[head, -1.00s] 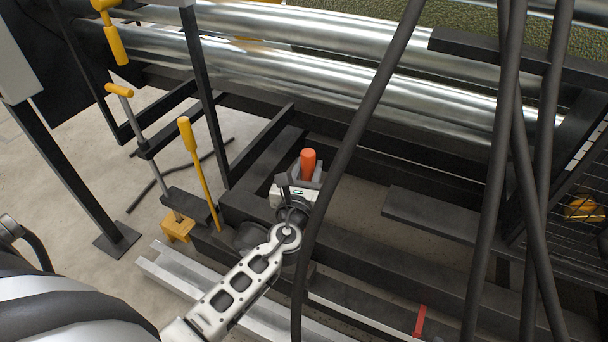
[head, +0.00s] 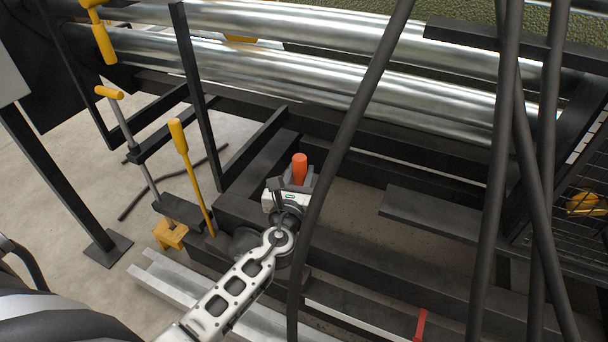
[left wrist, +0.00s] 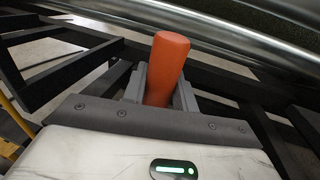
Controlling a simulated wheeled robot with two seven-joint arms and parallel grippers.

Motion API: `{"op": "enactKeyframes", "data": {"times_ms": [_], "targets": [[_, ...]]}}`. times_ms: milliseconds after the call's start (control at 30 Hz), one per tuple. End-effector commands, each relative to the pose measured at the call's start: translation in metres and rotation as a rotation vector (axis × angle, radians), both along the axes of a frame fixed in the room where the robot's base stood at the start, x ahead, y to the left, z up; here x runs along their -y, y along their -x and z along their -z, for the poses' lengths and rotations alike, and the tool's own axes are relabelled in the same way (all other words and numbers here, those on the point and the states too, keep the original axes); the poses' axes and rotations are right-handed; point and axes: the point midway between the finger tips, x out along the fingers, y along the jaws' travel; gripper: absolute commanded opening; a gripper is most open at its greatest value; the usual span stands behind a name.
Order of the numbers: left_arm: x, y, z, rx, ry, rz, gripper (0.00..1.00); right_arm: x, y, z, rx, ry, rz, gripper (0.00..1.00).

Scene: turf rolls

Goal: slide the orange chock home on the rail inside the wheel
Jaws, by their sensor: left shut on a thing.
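The orange chock (head: 300,168) shows as an upright, rounded orange piece at the end of my left arm in the head view. My left gripper (head: 297,184) is shut on it, low on its body. In the left wrist view the chock (left wrist: 168,62) stands between the two grey fingers (left wrist: 160,88), tilted slightly to the right; its lower end is hidden by the gripper body. The gripper is over the dark frame beams, in front of the steel rollers. I cannot pick out the rail or the wheel for certain. My right gripper is not in view.
Steel rollers (head: 330,80) run across the back. Thick dark hoses (head: 350,140) hang just right of my left gripper. A yellow-handled lever (head: 190,170) and a yellow-ended clamp (head: 140,150) stand to its left. A red lever (head: 420,324) is at lower right.

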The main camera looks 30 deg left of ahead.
Motion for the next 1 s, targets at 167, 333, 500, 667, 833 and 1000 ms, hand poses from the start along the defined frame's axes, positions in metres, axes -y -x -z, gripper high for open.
{"op": "enactKeyframes", "data": {"times_ms": [167,333,500,667,833,1000], "targets": [[-0.014,0.000,-0.005,0.009,-0.007,-0.002,0.00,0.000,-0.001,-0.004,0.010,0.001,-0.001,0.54],[-0.026,0.000,-0.005,0.009,-0.007,-0.003,0.00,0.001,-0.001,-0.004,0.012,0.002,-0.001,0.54],[-0.035,0.001,-0.004,0.009,-0.006,-0.001,0.00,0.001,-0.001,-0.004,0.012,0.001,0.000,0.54],[-0.041,0.001,-0.004,0.009,-0.006,-0.001,0.00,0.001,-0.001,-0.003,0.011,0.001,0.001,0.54],[-0.045,0.001,-0.005,0.009,-0.006,-0.002,0.00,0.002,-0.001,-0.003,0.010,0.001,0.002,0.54],[-0.045,0.001,-0.005,0.009,-0.005,-0.002,0.00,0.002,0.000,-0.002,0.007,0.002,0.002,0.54]]}}
